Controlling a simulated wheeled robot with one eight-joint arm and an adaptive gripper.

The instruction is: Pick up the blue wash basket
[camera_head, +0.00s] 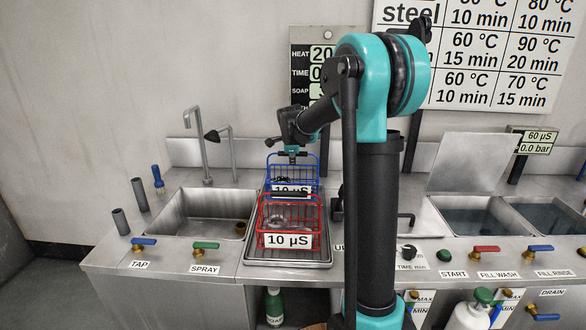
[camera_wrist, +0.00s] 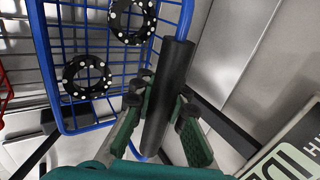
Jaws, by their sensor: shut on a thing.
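The blue wash basket (camera_head: 309,172) stands on the ribbed metal tray behind the red basket, with a "10 µS" label on its front. In the wrist view the blue basket (camera_wrist: 98,127) shows its wire mesh, with two black rings with white dots (camera_wrist: 87,76) inside. My gripper (camera_wrist: 163,108) has its green fingers on either side of the basket's black handle bar (camera_wrist: 168,95) and is shut on it. In the head view my gripper (camera_head: 291,153) is at the top of the blue basket. I cannot tell whether the basket is lifted off the tray.
The red wash basket (camera_head: 289,222), also labelled "10 µS", stands directly in front on the drain tray (camera_head: 284,259). A sink (camera_head: 188,224) with a tall tap lies to the left. Filled basins (camera_head: 470,221) with a raised lid (camera_head: 469,160) are at the right.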

